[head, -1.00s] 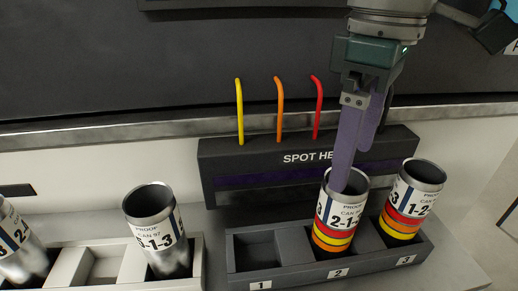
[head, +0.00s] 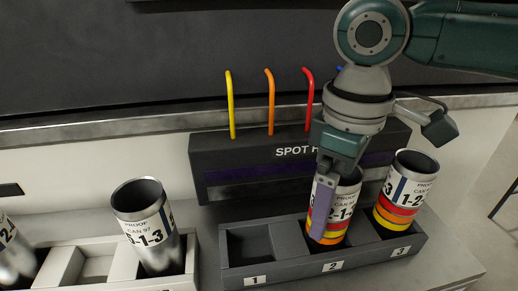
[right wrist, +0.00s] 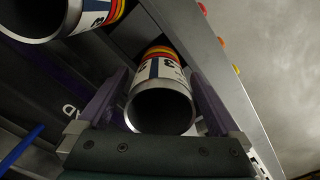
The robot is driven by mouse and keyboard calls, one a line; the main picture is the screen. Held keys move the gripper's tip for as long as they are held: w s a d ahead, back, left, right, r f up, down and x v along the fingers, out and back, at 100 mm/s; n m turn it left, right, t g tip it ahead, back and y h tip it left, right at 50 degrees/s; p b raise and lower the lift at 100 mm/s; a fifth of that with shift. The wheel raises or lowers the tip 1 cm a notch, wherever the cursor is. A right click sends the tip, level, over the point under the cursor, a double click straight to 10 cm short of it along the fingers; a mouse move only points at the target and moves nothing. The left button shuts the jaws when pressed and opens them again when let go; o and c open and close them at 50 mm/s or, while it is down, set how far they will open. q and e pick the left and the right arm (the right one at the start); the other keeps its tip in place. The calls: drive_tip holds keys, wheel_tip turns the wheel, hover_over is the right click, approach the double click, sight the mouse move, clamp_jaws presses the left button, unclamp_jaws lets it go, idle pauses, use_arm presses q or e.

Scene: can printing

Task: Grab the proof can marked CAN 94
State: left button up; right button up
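A silver proof can (head: 349,182) with red, orange and yellow bands stands in slot 2 of the dark rack (head: 240,283); its label reads partly 2-1. Another banded can (head: 407,190), reading 1-2, stands in slot 3. CAN 94 is not legible on any can. My right gripper (head: 335,208) is down at the slot 2 can, one finger in front of it. In the right wrist view its fingers stand either side of a can (right wrist: 160,106), seemingly with slight gaps. My left gripper is out of view.
Slot 1 of the dark rack is empty. Behind it stands a dark box (head: 215,170) marked SPOT, with yellow (head: 231,105), orange (head: 270,102) and red (head: 309,98) bent rods. A partly cut-off can (head: 14,255) is at far left, beside an empty light slot.

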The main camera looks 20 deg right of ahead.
drive_tip(key=c, duration=1.3)
drive_tip(key=shift+o, duration=0.2)
